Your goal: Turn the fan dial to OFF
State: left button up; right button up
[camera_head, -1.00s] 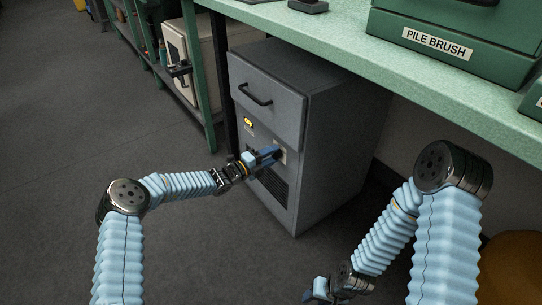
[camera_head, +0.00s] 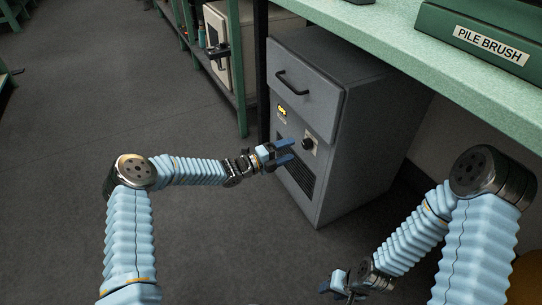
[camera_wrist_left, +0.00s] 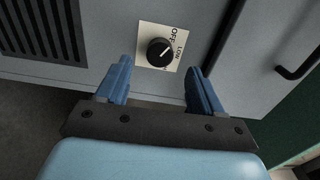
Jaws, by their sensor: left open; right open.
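The fan dial (camera_head: 307,144) is a black round knob on a pale label plate (camera_head: 315,134) on the front of a grey cabinet (camera_head: 350,170). In the left wrist view the dial (camera_wrist_left: 160,52) has a white mark pointing to the upper right. The words OFF and LOW are printed on that side; I cannot tell exactly which one the mark meets. My left gripper (camera_head: 288,151) is open and empty, just in front of the dial and apart from it. In the wrist view its blue fingers (camera_wrist_left: 159,68) straddle the dial's position. My right gripper (camera_head: 338,286) is open and empty, low over the floor.
Open floor (camera_head: 80,110) lies left.

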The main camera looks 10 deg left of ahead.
pick_arm(q)
jog(key=v, duration=0.7)
jog(key=shift+s+a, duration=0.2)
jog(key=shift+a, duration=0.1)
jog(key=s+d+f+m+g+y+p, duration=0.1)
jog(key=s+d+f+m+g+y, duration=0.1)
jog(key=s+f+m+g, duration=0.4)
jog(key=s+d+f+m+g+y+p, duration=0.1)
jog(key=s+d+f+m+y, duration=0.15)
jog(key=s+m, duration=0.6)
jog(key=s+d+f+m+g+y+p, duration=0.1)
jog(key=s+f+m+g, duration=0.3)
jog(key=s+m, duration=0.35)
jog(key=s+a+m+y, duration=0.2)
jog(key=s+m, duration=0.3)
jog(key=m, duration=0.4)
jog(key=s+a+m+t+y+p, duration=0.1)
jog(key=s+a+m+y, duration=0.2)
jog(key=s+m, duration=0.3)
jog(key=a+m, duration=0.1)
jog(key=m, duration=0.3)
jog(key=shift+s+f+m, duration=0.3)
jog(key=shift+s+f, duration=0.05)
jog(key=shift+f, duration=0.05)
jog(key=shift+c, duration=0.3)
